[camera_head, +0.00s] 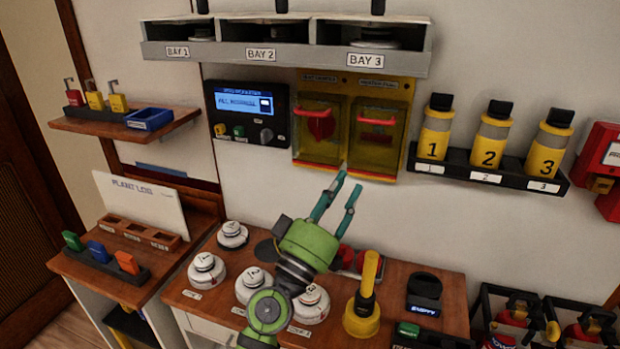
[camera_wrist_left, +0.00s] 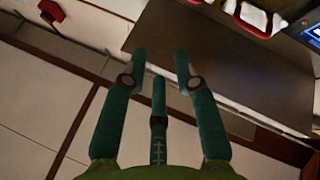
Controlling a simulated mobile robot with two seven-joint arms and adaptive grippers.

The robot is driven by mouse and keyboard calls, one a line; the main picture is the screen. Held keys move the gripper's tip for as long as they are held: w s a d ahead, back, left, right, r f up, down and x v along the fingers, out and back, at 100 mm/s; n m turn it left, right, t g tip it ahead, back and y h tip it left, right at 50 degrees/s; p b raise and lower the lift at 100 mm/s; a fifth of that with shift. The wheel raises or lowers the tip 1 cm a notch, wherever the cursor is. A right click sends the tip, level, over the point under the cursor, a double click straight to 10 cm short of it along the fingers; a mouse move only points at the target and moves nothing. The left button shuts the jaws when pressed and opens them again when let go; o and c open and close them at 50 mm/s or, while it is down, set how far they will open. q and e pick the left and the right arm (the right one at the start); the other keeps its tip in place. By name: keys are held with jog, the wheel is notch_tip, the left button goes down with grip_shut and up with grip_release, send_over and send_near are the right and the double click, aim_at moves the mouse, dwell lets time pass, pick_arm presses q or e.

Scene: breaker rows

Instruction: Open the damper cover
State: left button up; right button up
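Two yellow-framed boxes with see-through covers hang side by side on the wall in the head view. The left cover (camera_head: 318,130) has a small label above it that seems to read damper, a red handle bar across its upper part and a red round part behind it. The right cover (camera_head: 377,135) also has a red bar. Both look shut. My left gripper (camera_head: 349,182) is open and empty, its fingers pointing up just below the boxes, apart from them. The open fingers also show in the left wrist view (camera_wrist_left: 159,58). My right gripper is not in view.
A display panel (camera_head: 247,112) sits left of the boxes. A shelf with yellow numbered canisters (camera_head: 488,138) is at right. The bay shelf (camera_head: 285,54) juts out above. White round detectors (camera_head: 206,270) and a yellow-handled tool (camera_head: 364,300) stand on the wooden bench below.

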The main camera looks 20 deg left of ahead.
pick_arm(q)
jog(key=w+a+r+n+t+y, duration=0.2)
jog(key=w+a+r+n+y, duration=0.4)
jog(key=n+y, duration=0.65)
jog(key=n+g+y, duration=0.3)
jog(key=n+g, duration=0.3)
jog(key=n, duration=0.1)
send_near(310, 113)
jog(key=x, duration=0.4)
jog(key=shift+h, duration=0.25)
jog(key=p+x, duration=0.2)
jog(key=x, duration=0.3)
jog(key=shift+a+r, duration=0.1)
jog(key=shift+w+a+r, duration=0.1)
jog(key=shift+w+a, duration=0.15)
jog(key=shift+w, duration=0.35)
grip_shut()
